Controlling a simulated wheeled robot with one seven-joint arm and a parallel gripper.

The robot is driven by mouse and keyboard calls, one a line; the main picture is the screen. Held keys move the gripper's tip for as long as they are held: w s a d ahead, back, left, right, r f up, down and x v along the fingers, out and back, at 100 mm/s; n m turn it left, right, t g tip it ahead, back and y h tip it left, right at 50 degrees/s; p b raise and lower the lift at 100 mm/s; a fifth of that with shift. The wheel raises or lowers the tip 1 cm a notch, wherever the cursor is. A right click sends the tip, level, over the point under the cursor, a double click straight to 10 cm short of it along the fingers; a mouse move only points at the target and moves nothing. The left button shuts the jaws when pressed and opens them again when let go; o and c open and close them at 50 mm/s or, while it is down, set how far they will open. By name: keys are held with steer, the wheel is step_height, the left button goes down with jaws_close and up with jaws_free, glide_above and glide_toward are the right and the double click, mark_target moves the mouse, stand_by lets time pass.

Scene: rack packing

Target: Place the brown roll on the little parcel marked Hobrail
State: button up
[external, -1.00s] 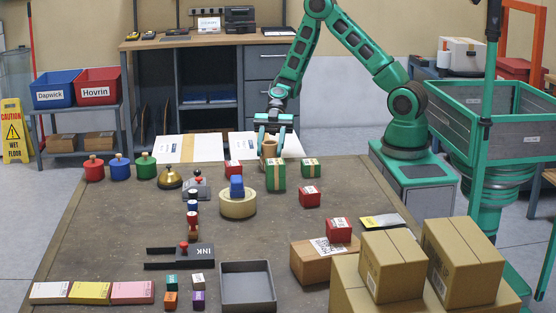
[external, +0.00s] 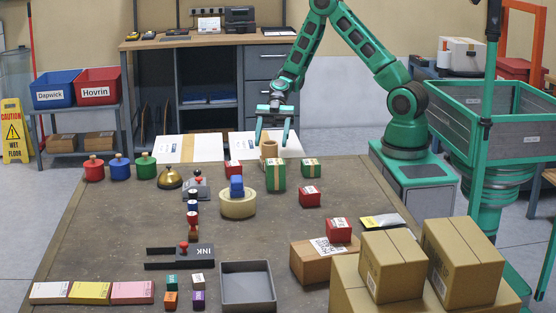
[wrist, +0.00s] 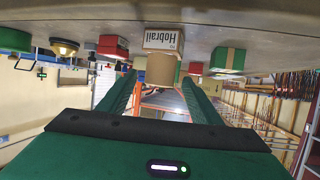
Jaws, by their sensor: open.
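The brown roll (external: 269,149) stands upright near the far edge of the table. In the wrist view, which is upside down, the roll (wrist: 160,69) appears resting on the little parcel marked Hobrail (wrist: 163,40), a pale box with a label. In the external view the parcel is hard to make out at the roll's foot, beside the green parcel. My gripper (external: 272,138) is open, its fingers spread, just above and behind the roll. In the wrist view the fingers (wrist: 158,88) lie to either side of the roll, with clear gaps; they do not hold it.
A green parcel (external: 276,176) and a red parcel (external: 233,168) stand close by. A tape roll (external: 238,206) with a blue block on it is nearer the camera. A brass bell (external: 169,178) and colored pots are to the left. The table's right middle has free room.

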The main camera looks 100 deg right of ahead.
steer(key=v, duration=0.7)
steer(key=shift+d, duration=0.25)
steer(key=s+d+r+m+g+h, duration=0.1)
steer(key=s+d+r+m+h, duration=0.1)
steer(key=s+m, duration=0.5)
steer(key=s+d+r+m+g+h, duration=0.1)
steer(key=s+d+r+m+h, duration=0.2)
steer(key=s, duration=1)
steer(key=s+d+r+m+g+h, duration=0.1)
steer(key=s+d+r+m+h, duration=0.2)
steer(key=s+m, duration=0.8)
steer(key=d+h, duration=0.2)
steer(key=h, duration=0.2)
steer(key=shift+m+h, duration=0.4)
